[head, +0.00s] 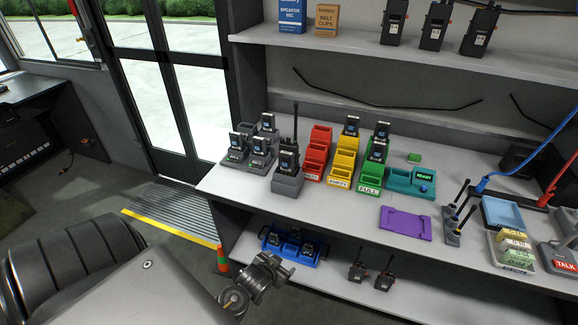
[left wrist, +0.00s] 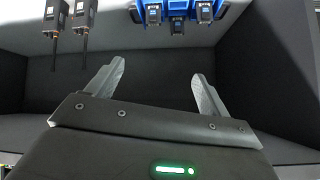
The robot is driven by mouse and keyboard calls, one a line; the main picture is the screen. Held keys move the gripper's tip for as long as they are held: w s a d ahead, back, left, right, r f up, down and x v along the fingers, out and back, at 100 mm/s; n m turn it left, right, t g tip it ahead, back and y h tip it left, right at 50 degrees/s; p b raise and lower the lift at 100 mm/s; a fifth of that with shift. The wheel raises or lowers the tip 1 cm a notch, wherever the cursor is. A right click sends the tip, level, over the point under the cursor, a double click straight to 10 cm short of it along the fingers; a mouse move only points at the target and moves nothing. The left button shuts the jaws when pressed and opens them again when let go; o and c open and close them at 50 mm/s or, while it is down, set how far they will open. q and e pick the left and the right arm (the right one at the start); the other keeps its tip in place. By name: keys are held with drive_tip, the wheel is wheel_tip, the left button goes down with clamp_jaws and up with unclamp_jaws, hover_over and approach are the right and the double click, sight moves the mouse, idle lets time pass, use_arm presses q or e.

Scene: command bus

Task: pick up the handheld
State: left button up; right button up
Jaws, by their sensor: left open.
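A black handheld (head: 288,157) with a tall antenna stands upright in a grey cradle (head: 287,185) on the counter. More black handhelds (head: 432,27) stand on the upper shelf. Two handhelds (head: 384,280) are on the lower shelf, and a pair also shows upside down in the left wrist view (left wrist: 84,16). My left gripper (left wrist: 158,75) is open with nothing between its fingers. In the head view my left arm comes in at the bottom, with the gripper end (head: 265,275) in front of the lower shelf, partly hidden by its own links. My right gripper is not in view.
A blue carrier (head: 272,240) with battery-like units sits on the lower shelf, also in the left wrist view (left wrist: 178,5). Red (head: 317,150), yellow (head: 343,160) and green (head: 373,172) bins line the counter. A purple tray (head: 406,223) lies to their right. An orange cone (head: 223,259) stands nearby.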

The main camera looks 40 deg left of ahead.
use_arm(q)
drive_tip(key=w+r+n+t, duration=0.1)
drive_tip(key=w+r+t, duration=0.1)
drive_tip(key=r, duration=0.9)
drive_tip(key=w+r+n+t, duration=0.1)
drive_tip(key=w+r+t, duration=0.1)
drive_tip(key=r, duration=0.8)
drive_tip(key=n+t+y, duration=0.2)
drive_tip(key=t+y, duration=0.1)
drive_tip(key=t, duration=0.1)
approach(285, 158)
drive_tip(key=x, duration=0.4)
drive_tip(key=shift+w+f+p, duration=0.2)
drive_tip(key=shift+p, duration=0.1)
drive_tip(key=shift+p+x, duration=0.45)
drive_tip(key=shift+x, duration=2.35)
drive_tip(key=shift+w+a+r, duration=0.1)
drive_tip(key=shift+a, duration=0.05)
drive_tip(key=p+x, duration=0.1)
drive_tip(key=x, duration=0.4)
drive_tip(key=shift+c, duration=0.4)
